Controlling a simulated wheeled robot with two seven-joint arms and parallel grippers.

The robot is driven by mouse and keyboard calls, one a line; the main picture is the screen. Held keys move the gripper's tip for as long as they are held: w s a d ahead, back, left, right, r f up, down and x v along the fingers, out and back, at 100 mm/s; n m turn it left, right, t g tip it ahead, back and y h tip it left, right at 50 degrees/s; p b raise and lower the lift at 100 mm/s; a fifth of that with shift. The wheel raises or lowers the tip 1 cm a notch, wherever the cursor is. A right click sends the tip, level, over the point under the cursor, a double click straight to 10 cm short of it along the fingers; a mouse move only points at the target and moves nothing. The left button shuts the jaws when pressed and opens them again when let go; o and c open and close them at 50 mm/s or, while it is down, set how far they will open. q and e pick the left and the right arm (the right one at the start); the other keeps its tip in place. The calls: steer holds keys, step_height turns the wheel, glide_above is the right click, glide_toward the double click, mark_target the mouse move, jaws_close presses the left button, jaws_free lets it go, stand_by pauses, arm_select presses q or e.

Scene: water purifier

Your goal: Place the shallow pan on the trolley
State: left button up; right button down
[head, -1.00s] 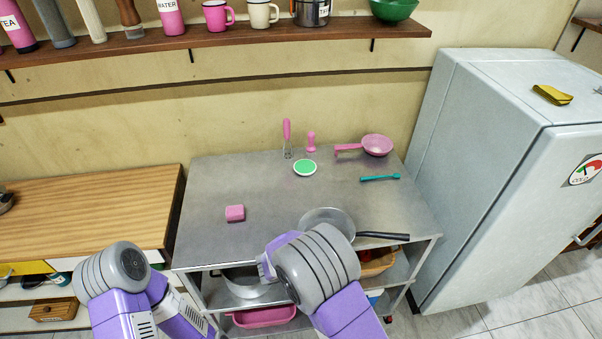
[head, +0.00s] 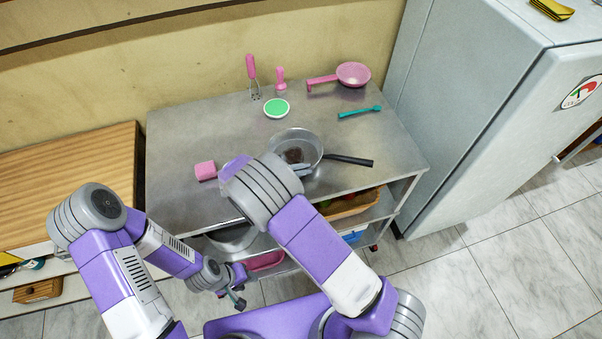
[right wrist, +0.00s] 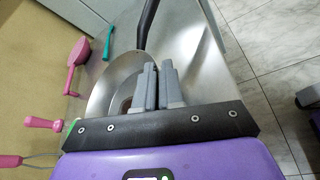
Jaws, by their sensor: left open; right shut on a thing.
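The shallow pan (head: 309,141) is silver with a black handle (head: 350,160) pointing right. It is over the front right part of the metal trolley top (head: 195,125); whether it rests fully there or is slightly raised, I cannot tell. A dark brown patch shows inside it. My right gripper (head: 302,170) is shut on the pan's near rim, partly hidden by my wrist in the head view. In the right wrist view its fingers (right wrist: 158,88) close together at the pan wall (right wrist: 105,88). My left gripper (head: 236,296) is open and empty, low in front of the trolley.
A pink sponge (head: 205,170) lies left of the pan. Behind are a whisk (head: 252,75), a green-topped round item (head: 277,108), a pink pan (head: 353,75) and a teal utensil (head: 360,112). A fridge (head: 480,110) stands right, a wooden counter (head: 70,180) left.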

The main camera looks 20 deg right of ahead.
step_height(320, 180, down, 3)
steer(key=shift+w+r, duration=0.1)
steer(key=shift+r, duration=0.05)
steer(key=c, duration=1.3)
jaws_free()
steer(key=shift+o, duration=0.2)
steer(key=shift+a, duration=0.1)
steer(key=v, duration=1.2)
steer(key=shift+p, duration=0.35)
